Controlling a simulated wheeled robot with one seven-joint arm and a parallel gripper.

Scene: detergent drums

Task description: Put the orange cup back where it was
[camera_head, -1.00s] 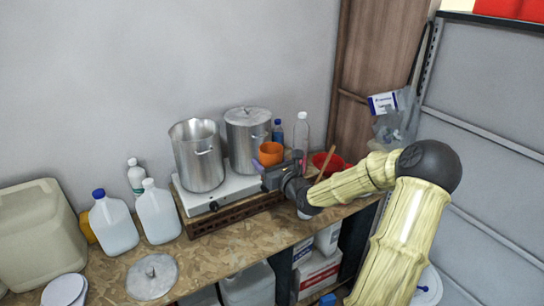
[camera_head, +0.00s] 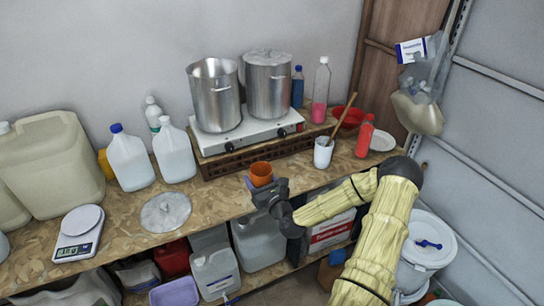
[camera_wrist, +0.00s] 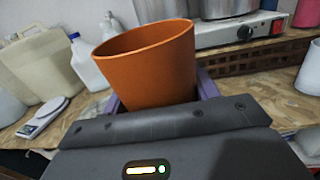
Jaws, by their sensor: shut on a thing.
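The orange cup (camera_head: 261,171) is held upright, tilted a little, in my gripper (camera_head: 262,184) near the front edge of the wooden bench (camera_head: 225,202). In the wrist view the orange cup (camera_wrist: 150,68) fills the middle, with the purple fingers of my gripper (camera_wrist: 155,98) on either side of it. The bottom of the cup is hidden by the gripper body. The two-burner stove (camera_head: 246,134) with two steel pots stands behind the cup on a brown slatted base.
A steel lid (camera_head: 166,211) lies left of the cup, with a scale (camera_head: 78,233) farther left. A white mug (camera_head: 323,152) with a wooden stick, a red bottle (camera_head: 365,136) and a red bowl (camera_head: 348,117) stand to the right. Bare bench shows around the lid.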

